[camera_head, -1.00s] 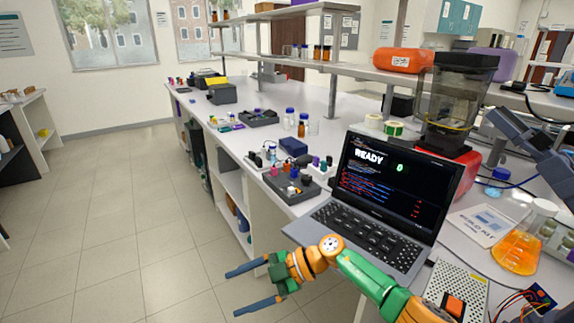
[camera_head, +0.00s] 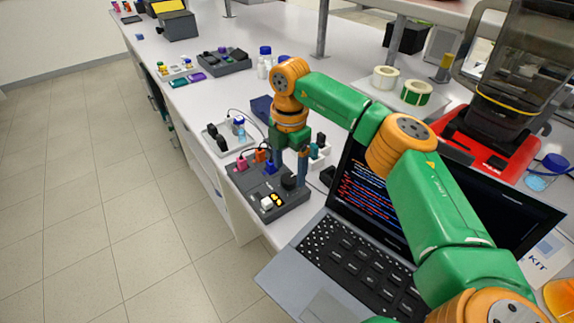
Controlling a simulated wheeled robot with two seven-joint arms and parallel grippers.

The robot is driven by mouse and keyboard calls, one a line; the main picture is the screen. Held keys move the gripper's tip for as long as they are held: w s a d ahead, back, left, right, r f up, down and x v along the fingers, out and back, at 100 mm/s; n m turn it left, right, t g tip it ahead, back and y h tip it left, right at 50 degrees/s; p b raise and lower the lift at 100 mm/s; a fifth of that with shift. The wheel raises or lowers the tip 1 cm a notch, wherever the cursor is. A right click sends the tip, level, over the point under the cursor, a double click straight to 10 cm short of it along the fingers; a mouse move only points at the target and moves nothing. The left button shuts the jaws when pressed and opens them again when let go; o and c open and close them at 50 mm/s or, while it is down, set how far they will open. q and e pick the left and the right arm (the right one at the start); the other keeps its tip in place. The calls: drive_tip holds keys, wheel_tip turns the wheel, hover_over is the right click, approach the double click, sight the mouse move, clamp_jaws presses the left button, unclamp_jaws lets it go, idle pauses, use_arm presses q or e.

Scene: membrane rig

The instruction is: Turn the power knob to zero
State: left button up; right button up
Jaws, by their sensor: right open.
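A dark grey control box (camera_head: 258,192) lies on the bench edge beside the laptop. I cannot tell whether the fingers touch the knob. The knob's marking is too small to read. My left gripper is out of view.
An open laptop (camera_head: 355,262) stands right of the box, partly hidden by my right arm. A white tray (camera_head: 214,139) and a dark blue box (camera_head: 262,107) are behind the control box. A red-based machine (camera_head: 482,143) stands at the right. The floor at left is clear.

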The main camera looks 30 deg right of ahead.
sight(289, 177)
wheel_tip(289, 177, down, 2)
drive_tip(key=shift+f, duration=0.1)
drive_tip(key=shift+w+d+f, duration=0.15)
drive_tip(key=shift+w+f, duration=0.1)
drive_tip(key=shift+f, duration=0.15)
drive_tip(key=shift+s+r, duration=0.1)
drive_tip(key=c, duration=0.7)
clamp_jaws()
